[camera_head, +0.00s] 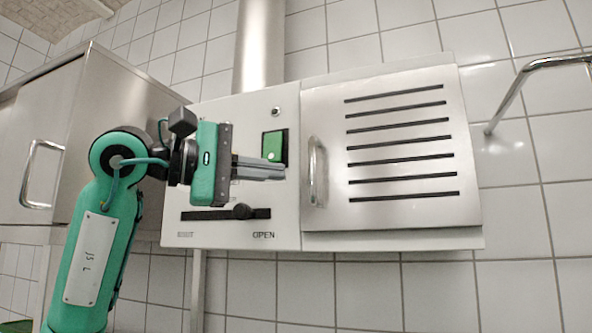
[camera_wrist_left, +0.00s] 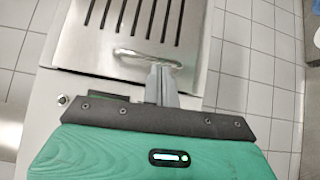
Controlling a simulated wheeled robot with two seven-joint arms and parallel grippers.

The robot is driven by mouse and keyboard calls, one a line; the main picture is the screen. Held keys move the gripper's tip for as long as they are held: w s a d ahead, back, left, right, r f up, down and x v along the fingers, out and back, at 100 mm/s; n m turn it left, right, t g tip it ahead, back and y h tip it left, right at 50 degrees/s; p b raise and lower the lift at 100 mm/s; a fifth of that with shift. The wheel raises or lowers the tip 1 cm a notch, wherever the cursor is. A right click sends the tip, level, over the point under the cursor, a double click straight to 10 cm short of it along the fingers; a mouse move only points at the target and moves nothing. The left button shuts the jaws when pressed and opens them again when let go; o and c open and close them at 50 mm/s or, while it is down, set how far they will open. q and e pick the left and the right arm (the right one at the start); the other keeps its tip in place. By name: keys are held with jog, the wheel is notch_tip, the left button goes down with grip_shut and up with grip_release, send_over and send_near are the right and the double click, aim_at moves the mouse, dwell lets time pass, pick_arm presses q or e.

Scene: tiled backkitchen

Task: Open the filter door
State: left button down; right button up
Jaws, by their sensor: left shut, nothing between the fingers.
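The filter door (camera_head: 400,205) is a brushed steel panel with several dark horizontal slots, on the right part of a white wall unit. It looks shut. Its curved handle (camera_head: 317,172) is on the door's left edge. My left gripper (camera_head: 283,172) is shut and empty, its fingers pointing right toward the handle, a little to its left in the head view. In the left wrist view the gripper's grey fingers (camera_wrist_left: 162,84) lie just before the door handle (camera_wrist_left: 148,56); I cannot tell whether they touch it. My right gripper is in neither view.
Left of the door, the unit carries a green button (camera_head: 274,146) and a slider knob (camera_head: 242,211) in a slot near the label OPEN. A steel cabinet (camera_head: 95,110) stands at left. A metal pipe (camera_head: 259,45) rises above. A bent rail (camera_head: 510,95) is at right.

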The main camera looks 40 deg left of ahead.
pick_arm(q)
jog(key=s+a+r+t+y, duration=0.1)
jog(key=s+a+r+y, duration=0.1)
jog(key=a, duration=0.1)
jog(key=p, duration=0.3)
send_near(321, 174)
jog(key=shift+n, duration=0.4)
jog(key=x, duration=0.4)
jog(key=shift+r, duration=0.15)
jog(key=shift+w+d, duration=0.2)
jog(key=shift+w, duration=0.2)
